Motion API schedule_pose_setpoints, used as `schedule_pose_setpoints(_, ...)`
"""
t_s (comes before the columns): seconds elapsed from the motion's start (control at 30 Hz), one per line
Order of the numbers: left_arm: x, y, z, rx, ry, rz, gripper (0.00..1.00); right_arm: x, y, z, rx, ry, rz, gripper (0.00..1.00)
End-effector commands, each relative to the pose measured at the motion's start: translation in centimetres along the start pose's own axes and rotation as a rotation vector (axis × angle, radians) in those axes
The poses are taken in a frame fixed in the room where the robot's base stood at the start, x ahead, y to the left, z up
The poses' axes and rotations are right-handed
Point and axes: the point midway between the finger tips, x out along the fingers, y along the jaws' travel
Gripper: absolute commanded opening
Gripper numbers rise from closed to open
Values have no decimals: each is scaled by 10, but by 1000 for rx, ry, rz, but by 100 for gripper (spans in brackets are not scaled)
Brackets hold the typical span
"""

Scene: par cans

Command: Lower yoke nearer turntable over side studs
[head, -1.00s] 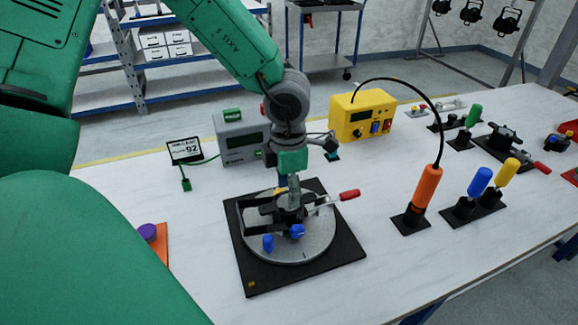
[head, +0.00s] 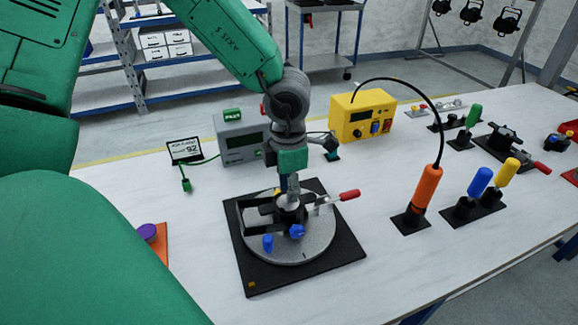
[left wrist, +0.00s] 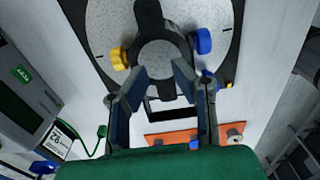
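The turntable (head: 312,247) is a speckled grey disc on a black square base. A round grey can (head: 290,203) stands near its middle, also visible in the left wrist view (left wrist: 160,58). A black yoke (head: 259,222) reaches out to the left beside the can. A blue knob (head: 297,231) is on the can's near side and a yellow knob (left wrist: 118,58) is opposite. Side studs cannot be made out. My left gripper (left wrist: 160,70) points down over the can, its fingers apart with nothing clearly held. My right gripper is not in view.
A red-handled clamp (head: 348,195) stands at the turntable's right. A grey meter (head: 240,140) and a yellow box (head: 362,115) stand behind. An orange tool (head: 427,190) and coloured handles are to the right. Bare tabletop lies in front of the turntable.

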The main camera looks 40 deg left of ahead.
Motion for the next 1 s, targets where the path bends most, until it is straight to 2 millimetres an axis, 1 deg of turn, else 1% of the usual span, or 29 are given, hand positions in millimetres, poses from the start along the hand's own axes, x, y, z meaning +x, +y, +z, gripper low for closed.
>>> schedule_pose_setpoints(0.17,-26,0,1,-2,-7,0,23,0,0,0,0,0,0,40)
schedule_pose_setpoints(0.4,-77,1,2,-2,-6,0,23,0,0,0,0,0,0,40)
schedule_pose_setpoints(0.53,-99,2,2,0,-4,0,23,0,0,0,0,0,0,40)
schedule_pose_setpoints(0.7,-114,2,1,0,-2,-1,23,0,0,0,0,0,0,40)
schedule_pose_setpoints(0.93,-116,2,1,1,0,-2,23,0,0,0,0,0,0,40)
schedule_pose_setpoints(1.0,-116,2,1,2,-1,1,0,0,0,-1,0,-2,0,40)
